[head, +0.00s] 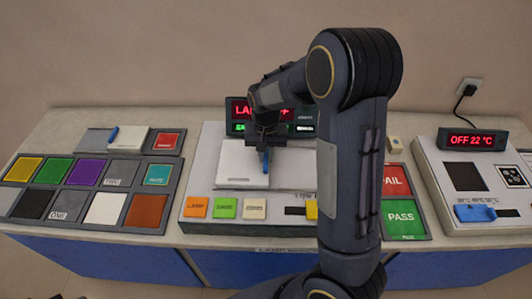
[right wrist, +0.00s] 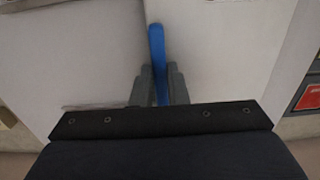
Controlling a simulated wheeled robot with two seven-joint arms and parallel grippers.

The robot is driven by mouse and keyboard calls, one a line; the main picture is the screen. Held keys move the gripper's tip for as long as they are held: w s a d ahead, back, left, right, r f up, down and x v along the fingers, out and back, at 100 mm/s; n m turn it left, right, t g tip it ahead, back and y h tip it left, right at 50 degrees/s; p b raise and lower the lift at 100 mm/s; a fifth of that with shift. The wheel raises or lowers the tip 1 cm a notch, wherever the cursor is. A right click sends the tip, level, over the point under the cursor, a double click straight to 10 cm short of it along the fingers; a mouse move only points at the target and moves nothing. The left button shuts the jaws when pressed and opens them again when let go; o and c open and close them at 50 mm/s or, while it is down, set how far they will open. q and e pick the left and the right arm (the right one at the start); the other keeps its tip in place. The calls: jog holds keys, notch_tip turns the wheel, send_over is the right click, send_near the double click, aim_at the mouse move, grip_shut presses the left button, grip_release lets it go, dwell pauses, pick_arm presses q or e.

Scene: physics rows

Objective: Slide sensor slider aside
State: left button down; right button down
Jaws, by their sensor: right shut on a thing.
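The slider, a pale flat plate (head: 238,170) with an upright blue handle (head: 265,164), sits on the middle console below a dark display with red and green text. My right gripper (head: 265,150) reaches down from above and is shut on the blue handle. In the right wrist view the blue handle (right wrist: 157,45) stands between the two grey fingers, with pale plate surface on both sides. My right arm hides part of the console's right side. My left gripper is not in view.
The left panel (head: 75,216) has coloured tiles and another blue-handled slider (head: 113,135). The middle console has orange, green and cream buttons (head: 226,208) in front. FAIL and PASS tiles (head: 404,216) lie right of my arm. A right-hand console (head: 455,165) has a blue knob and an OFF 22 °C display.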

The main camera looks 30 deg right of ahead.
jog(key=shift+d, duration=0.1)
jog(key=s+d, duration=0.3)
jog(key=d, duration=0.1)
jog(key=s+d+b, duration=0.1)
jog(key=s+d, duration=0.1)
jog(key=d, duration=0.3)
jog(key=s+d, duration=0.3)
jog(key=d, duration=0.2)
jog(key=shift+s+b, duration=0.35)
jog(key=shift+d, duration=0.1)
jog(key=shift+s, duration=0.1)
jog(key=c, duration=1.4)
grip_release()
jog(key=shift+d, duration=0.15)
jog(key=shift+c, duration=0.2)
